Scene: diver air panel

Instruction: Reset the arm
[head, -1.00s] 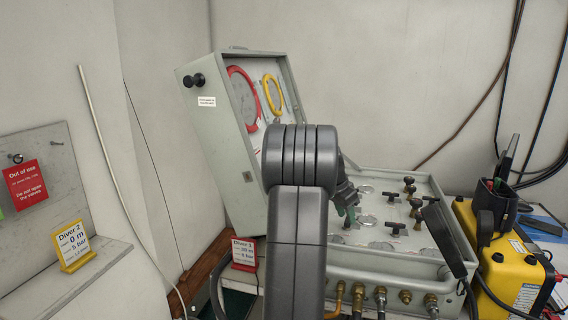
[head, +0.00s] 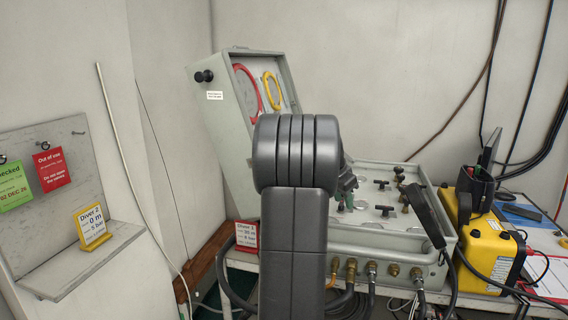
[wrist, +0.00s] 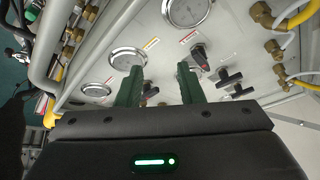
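My gripper is open in the wrist view (wrist: 160,85), with two dark green fingers apart and nothing seen between them. Behind the fingers lies the panel face (wrist: 235,60) with gauges, black T-handle valves and brass fittings. In the head view my arm stands in the centre and hides part of the air panel (head: 400,240). Whether the fingers touch anything cannot be told.
The panel's raised lid (head: 225,130) stands behind my arm. A yellow case (head: 480,245) stands right of the panel. A red-framed diver card (head: 246,235) is at the panel's left. A shelf (head: 85,262) at left holds a yellow-framed card (head: 92,228); red (head: 52,168) and green (head: 14,187) tags hang above.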

